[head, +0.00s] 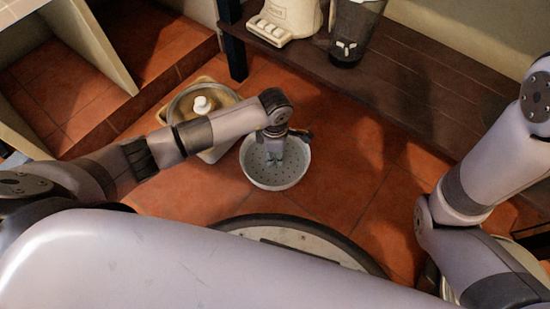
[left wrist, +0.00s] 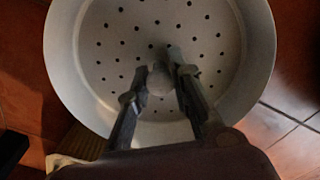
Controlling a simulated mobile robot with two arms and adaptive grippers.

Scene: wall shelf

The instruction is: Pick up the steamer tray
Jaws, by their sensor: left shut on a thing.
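The steamer tray (head: 290,181) is a round, pale grey dish with many small holes. It lies below my left gripper in the middle of the head view. It fills most of the left wrist view (left wrist: 110,45). My left gripper (head: 273,157) points down into the tray. In the left wrist view its two fingers (left wrist: 160,80) are closed around a small round knob at the tray's middle. Whether the tray rests on the floor or hangs just above it, I cannot tell. My right arm is at the right, but its gripper does not show.
A lidded pot (head: 228,99) with a white knob stands left of the tray. A dark wooden shelf (head: 400,80) runs along the back, with a cream appliance (head: 290,17) and a dark jug (head: 352,30) on it. Bare tiled floor (head: 345,185) lies right of the tray.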

